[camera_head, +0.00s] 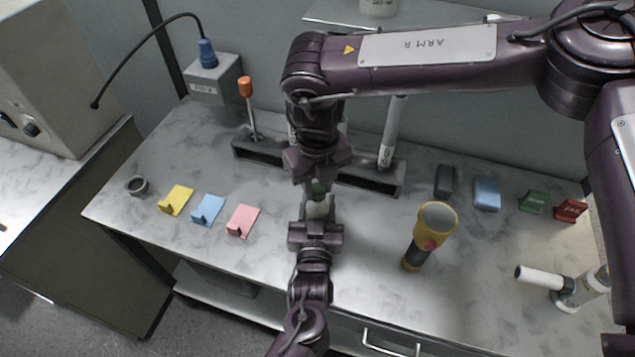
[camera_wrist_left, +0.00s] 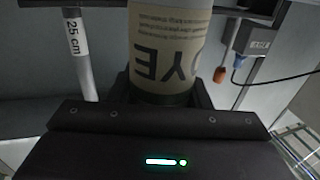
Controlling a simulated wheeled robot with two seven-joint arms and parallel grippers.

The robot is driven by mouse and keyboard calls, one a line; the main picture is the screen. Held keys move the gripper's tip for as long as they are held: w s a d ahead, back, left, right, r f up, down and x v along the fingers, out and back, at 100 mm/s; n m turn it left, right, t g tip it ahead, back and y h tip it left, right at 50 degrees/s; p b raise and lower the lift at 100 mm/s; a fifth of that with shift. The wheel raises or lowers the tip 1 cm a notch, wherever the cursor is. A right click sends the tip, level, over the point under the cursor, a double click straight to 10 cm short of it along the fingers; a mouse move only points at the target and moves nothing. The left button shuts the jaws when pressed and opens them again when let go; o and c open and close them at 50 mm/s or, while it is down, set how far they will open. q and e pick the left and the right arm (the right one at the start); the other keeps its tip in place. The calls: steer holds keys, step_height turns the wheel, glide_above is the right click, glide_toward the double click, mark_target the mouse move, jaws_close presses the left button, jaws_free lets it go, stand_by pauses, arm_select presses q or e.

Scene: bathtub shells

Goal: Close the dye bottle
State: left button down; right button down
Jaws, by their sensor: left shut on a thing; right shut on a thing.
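The dye bottle (camera_head: 317,209) stands roughly upright at the middle of the head view, above the front part of the table. My left gripper (camera_head: 316,217) is shut around its body from the front. In the left wrist view the bottle (camera_wrist_left: 168,45) fills the top centre, its printed DYE label upside down, with dark fingers on both sides. My right gripper (camera_head: 318,181) points down from above, directly over the bottle, and is shut on a green cap (camera_head: 319,188) at the bottle's top. The fingers hide the joint between cap and bottle, so I cannot tell whether it is seated.
A dark rack (camera_head: 262,152) lies behind, with an orange-topped rod (camera_head: 246,90) and a white tube (camera_head: 392,135). A yellow flashlight-like object (camera_head: 428,236) stands to the right. Yellow, blue and pink cards (camera_head: 243,220) lie left. A white cylinder device (camera_head: 545,278) is at far right.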

steer(key=c, duration=1.1)
jaws_free()
steer(key=shift+o, duration=0.2)
step_height(320, 180, up, 12)
arm_select(q)
steer(key=c, duration=0.7)
jaws_free()
